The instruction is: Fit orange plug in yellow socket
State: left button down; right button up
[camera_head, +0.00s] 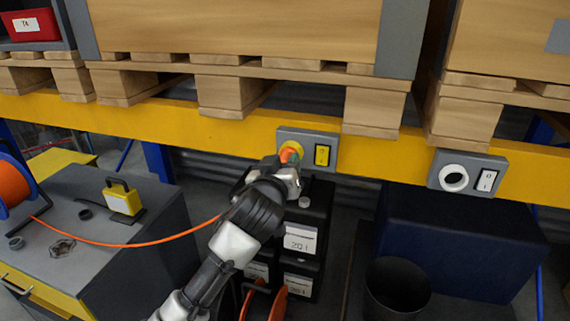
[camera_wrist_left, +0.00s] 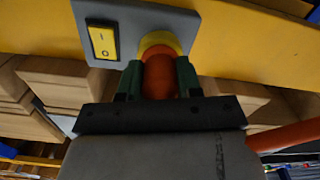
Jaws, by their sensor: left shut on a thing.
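The orange plug (camera_wrist_left: 159,78) is between the two green-tipped fingers of my left gripper (camera_wrist_left: 158,80), which is shut on it. In the head view my left gripper (camera_head: 290,158) is up against the grey plate on the yellow beam. The yellow socket (camera_wrist_left: 161,39) is a round ring on that plate, beside a yellow switch (camera_wrist_left: 103,41). The socket also shows in the head view (camera_head: 289,146). The plug's front end meets the ring and looks lined up with it. How deep it sits inside cannot be told. My right gripper is not in view.
A second grey plate with a white socket (camera_head: 454,178) and white switch (camera_head: 487,180) is to the right. An orange cable (camera_head: 150,244) runs from a reel (camera_head: 13,184) on the left cabinet towards my arm. Black boxes (camera_head: 315,220) stand below, and wooden pallets (camera_head: 225,95) lie above.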

pick_arm(q)
jog(key=shift+w+r, duration=0.1)
jog(key=shift+w, duration=0.05)
dwell(0.3)
jog(key=c, duration=1.1)
grip_release()
jog(key=o, duration=0.4)
jog(key=shift+w+d, duration=0.1)
jog(key=shift+w, duration=0.1)
jog(key=shift+s, duration=0.25)
jog(key=shift+p+v, duration=1.55)
jog(key=shift+v, duration=2.85)
